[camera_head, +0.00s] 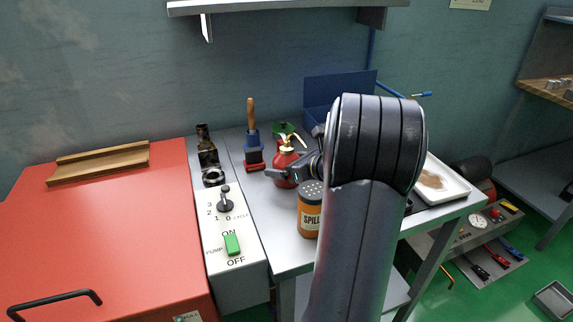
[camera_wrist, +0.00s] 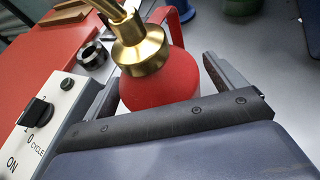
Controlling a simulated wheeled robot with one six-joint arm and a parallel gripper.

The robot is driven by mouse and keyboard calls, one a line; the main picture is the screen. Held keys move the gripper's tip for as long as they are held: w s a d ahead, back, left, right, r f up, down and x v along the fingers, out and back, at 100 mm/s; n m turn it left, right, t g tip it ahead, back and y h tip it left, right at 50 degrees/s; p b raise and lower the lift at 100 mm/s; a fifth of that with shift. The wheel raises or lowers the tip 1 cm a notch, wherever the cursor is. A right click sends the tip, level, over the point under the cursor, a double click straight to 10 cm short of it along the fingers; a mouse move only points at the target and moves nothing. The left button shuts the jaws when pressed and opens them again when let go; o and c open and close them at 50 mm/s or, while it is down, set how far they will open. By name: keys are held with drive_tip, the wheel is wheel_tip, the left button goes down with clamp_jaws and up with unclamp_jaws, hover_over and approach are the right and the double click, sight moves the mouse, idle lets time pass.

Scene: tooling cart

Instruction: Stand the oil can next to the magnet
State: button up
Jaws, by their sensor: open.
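The oil can (camera_head: 281,160) has a red body and a brass spout, and stands upright on the grey bench top. In the wrist view the oil can (camera_wrist: 168,80) sits between the two fingers of my gripper (camera_wrist: 163,82). In the head view my gripper (camera_head: 287,173) is at the can's front side, partly hidden by my arm. The fingers are open, one on each side of the red body, with no clear grip on it. A blue block with a red base and a wooden-handled tool (camera_head: 252,158) stands left of the can. I cannot tell for sure which thing is the magnet.
The pump switch panel (camera_head: 232,262) and a dark ring (camera_head: 213,177) are left. A blue bin (camera_head: 322,92) stands behind, and a white tray (camera_head: 456,188) is right. A shelf (camera_head: 285,8) hangs above.

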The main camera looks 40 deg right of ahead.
drive_tip(key=v, duration=0.7)
drive_tip(key=shift+s+d, duration=0.1)
drive_tip(key=shift+s, duration=0.1)
